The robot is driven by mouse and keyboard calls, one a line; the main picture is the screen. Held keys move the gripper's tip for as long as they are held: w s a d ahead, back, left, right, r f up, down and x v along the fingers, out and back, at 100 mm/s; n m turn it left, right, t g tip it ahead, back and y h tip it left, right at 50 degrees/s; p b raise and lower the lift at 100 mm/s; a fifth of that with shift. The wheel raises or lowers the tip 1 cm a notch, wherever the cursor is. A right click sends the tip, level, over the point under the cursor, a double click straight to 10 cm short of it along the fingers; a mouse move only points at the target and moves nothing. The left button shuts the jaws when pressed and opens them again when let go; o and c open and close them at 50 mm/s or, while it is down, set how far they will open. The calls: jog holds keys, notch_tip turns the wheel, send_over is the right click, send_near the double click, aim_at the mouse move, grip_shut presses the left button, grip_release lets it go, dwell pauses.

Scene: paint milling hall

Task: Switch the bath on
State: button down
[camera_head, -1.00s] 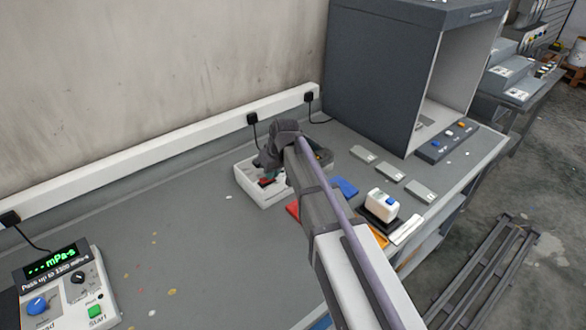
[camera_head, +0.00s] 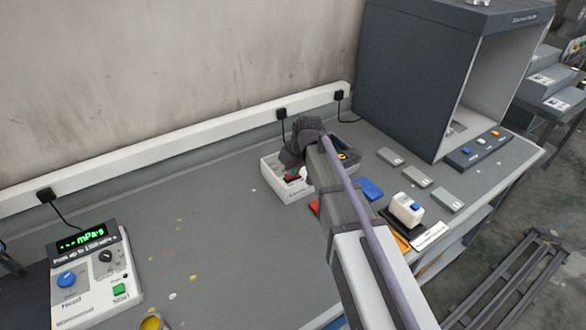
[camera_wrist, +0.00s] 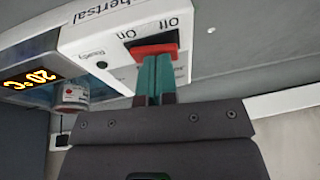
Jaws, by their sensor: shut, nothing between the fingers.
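The bath (camera_head: 285,191) is a white box on the bench near the wall, partly hidden behind my arm in the head view. In the wrist view its white panel (camera_wrist: 88,38) appears upside down, with a red rocker switch (camera_wrist: 140,53) under the words Off and On. My gripper (camera_wrist: 155,62) is shut and empty, its teal fingertips right at the red switch. I cannot tell whether they touch it or which way the rocker is tipped. An orange lit display (camera_wrist: 30,79) shows to the left of the panel.
A viscosity meter (camera_head: 92,285) with a green display stands at the left, and an open paint tin (camera_head: 150,322) at the front. A large grey booth (camera_head: 410,75), grey plates (camera_head: 417,176) and a small white device (camera_head: 407,208) are at the right.

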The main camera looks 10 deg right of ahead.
jog(key=r+p, duration=0.5)
jog(key=shift+w+d+r, duration=0.1)
jog(key=shift+d+r, duration=0.1)
notch_tip(320, 180, up, 7)
jog(key=p, duration=0.7)
send_over(303, 181)
jog(key=shift+d+r+p, duration=0.3)
jog(key=shift+r, duration=0.05)
jog(key=s+d+f+m+g+b, duration=0.1)
jog(key=s+f+b, duration=0.1)
jog(key=s, duration=0.5)
jog(key=s+d+f+m+h+b, duration=0.1)
jog(key=s+f+m+b, duration=0.1)
jog(key=s, duration=0.5)
jog(key=s+d+f+m+g+h+b, duration=0.1)
jog(key=s+f+b, duration=0.2)
jog(key=s, duration=0.4)
jog(key=shift+s+d+f+m+g, duration=0.15)
jog(key=shift+d+f+m+g, duration=0.2)
jog(key=shift+f, duration=0.3)
